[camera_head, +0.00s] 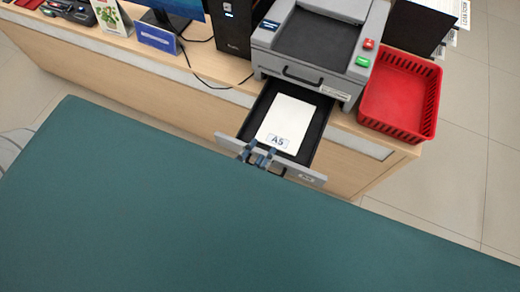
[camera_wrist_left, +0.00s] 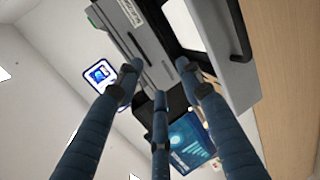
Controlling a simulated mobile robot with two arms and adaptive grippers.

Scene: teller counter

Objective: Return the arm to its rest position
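My left gripper (camera_head: 259,156) shows its blue fingertips at the front panel of the open drawer, above the edge of the teal surface. In the left wrist view its fingers (camera_wrist_left: 157,78) are spread apart and nothing is held between them. The rest of the left arm is hidden in the head view. My right gripper is not in view.
The open drawer (camera_head: 234,144) holds a white sheet marked A5 (camera_head: 289,118). Above it stands a grey machine (camera_head: 263,36) with red and green buttons. A red basket (camera_head: 399,98) is at its right. A teal surface (camera_head: 190,220) fills the foreground and is bare.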

